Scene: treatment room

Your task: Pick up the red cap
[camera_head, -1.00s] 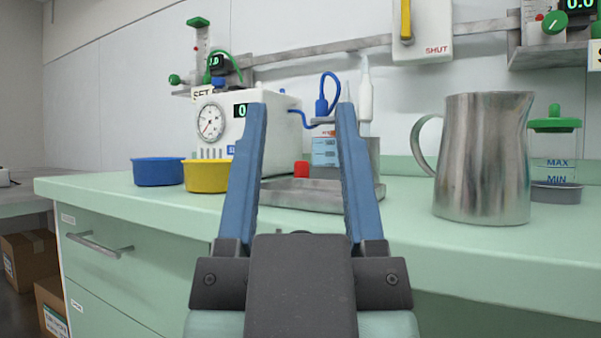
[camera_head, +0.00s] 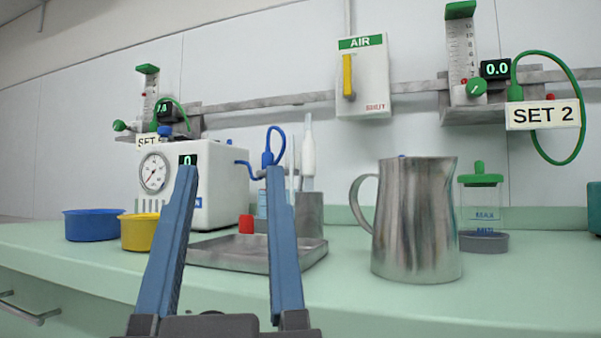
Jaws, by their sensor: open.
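The red cap (camera_head: 246,224) is a small red piece that shows between my two blue fingers, at the back of the grey metal tray (camera_head: 318,250) on the green counter. I cannot tell whether it lies in the tray or just behind it. My gripper (camera_head: 230,172) is open and empty, its fingers pointing forward and up in front of the tray. The fingers hide parts of the tray and of the white gauge box behind it. The cap appears apart from both fingers.
A steel jug (camera_head: 418,225) stands right of the tray. A grey holder (camera_head: 309,214) with upright tools is behind the tray. Yellow (camera_head: 138,231) and blue (camera_head: 94,225) bowls are at left, by the white gauge box (camera_head: 222,165). Bare counter lies in front.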

